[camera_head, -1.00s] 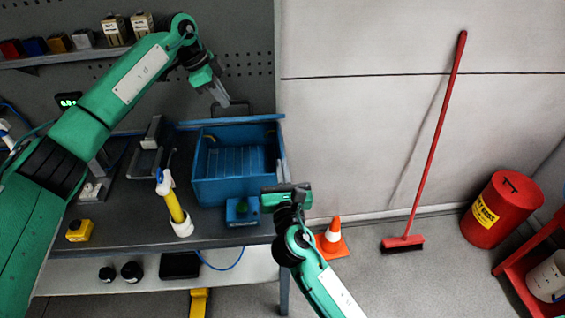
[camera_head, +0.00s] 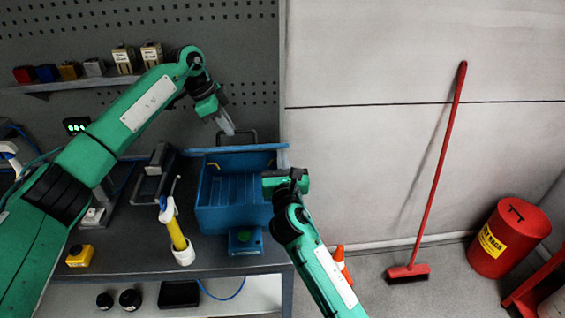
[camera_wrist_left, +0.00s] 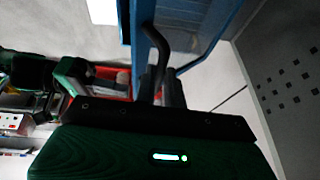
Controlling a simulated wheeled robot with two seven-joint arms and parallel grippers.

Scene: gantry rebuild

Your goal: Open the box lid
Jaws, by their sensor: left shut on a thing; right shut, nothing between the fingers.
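The blue box (camera_head: 232,222) stands on the workbench, and its inside shows. Its blue lid (camera_head: 270,148) is raised at the back of the box, seen nearly edge-on. A dark handle (camera_head: 252,137) sticks up behind the lid's edge. My left gripper (camera_head: 228,128) is shut on this handle; the left wrist view shows the black handle (camera_wrist_left: 155,40) running to the fingers (camera_wrist_left: 163,88), beside a blue panel (camera_wrist_left: 195,30). My right gripper (camera_head: 272,178) is shut and empty at the box's right side, hiding part of that wall. Contact with the box cannot be told.
A small blue block with a green button (camera_head: 243,240) sits before the box. A yellow and white bottle-like tool (camera_head: 176,234) and a dark metal stand (camera_head: 153,180) are to its left. An orange cone (camera_head: 341,262) and a red broom (camera_head: 408,270) are on the floor at right.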

